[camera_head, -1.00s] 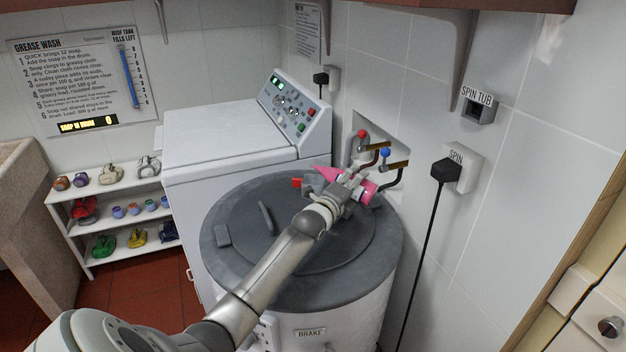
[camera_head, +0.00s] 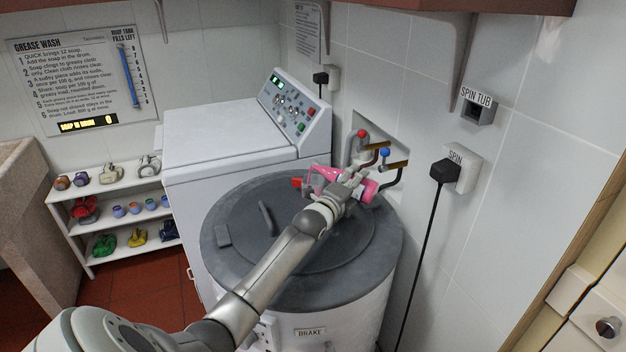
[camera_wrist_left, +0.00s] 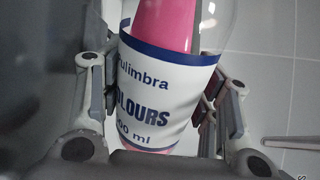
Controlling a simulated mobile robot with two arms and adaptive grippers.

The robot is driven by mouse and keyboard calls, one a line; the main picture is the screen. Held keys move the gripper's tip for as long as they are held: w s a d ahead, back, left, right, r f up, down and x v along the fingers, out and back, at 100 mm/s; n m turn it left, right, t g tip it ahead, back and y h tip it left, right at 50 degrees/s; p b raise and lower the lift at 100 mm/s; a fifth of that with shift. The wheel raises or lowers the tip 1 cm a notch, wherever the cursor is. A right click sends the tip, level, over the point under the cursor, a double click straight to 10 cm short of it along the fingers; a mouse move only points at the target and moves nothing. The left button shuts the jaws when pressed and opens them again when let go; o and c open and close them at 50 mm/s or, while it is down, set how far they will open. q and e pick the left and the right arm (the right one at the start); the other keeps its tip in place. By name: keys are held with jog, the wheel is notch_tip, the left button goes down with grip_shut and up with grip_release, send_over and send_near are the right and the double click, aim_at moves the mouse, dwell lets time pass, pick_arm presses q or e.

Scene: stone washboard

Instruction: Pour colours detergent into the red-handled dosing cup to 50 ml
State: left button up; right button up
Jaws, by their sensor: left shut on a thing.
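The colours detergent bottle (camera_head: 369,190) is pink with a white label and lies strongly tilted above the spin tub's lid, its neck to the left. My left gripper (camera_head: 346,190) is shut around it. In the left wrist view the bottle (camera_wrist_left: 165,25) shows a "COLOURS" label between the fingers. The dosing cup's red handle (camera_head: 297,183) shows just left of the bottle's neck. A thin pink strand shows near the mouth, by the cup. The cup's body is mostly hidden, so its level cannot be read. My right gripper is out of view.
The spin tub (camera_head: 225,270) stands below, with a grey lid. Two taps, red-topped (camera_head: 362,134) and blue-topped (camera_head: 385,153), are close behind the bottle at the wall. A white washing machine (camera_head: 215,135) is behind left.

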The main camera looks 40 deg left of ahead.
pick_arm(q)
jog(key=shift+r+n, duration=0.2)
jog(key=shift+n, duration=0.1)
dwell(1.8)
jog(key=shift+f, duration=0.1)
jog(key=f+m+b, duration=0.1)
jog(key=a+m+b, duration=0.1)
jog(key=shift+s+f+m+b, duration=0.1)
jog(key=shift+f+m+b, duration=0.2)
jog(key=shift+f+m, duration=0.1)
jog(key=shift+a+m, duration=0.15)
jog(key=shift+m, duration=0.35)
jog(key=shift+a+p, duration=0.1)
jog(key=shift+p, duration=0.2)
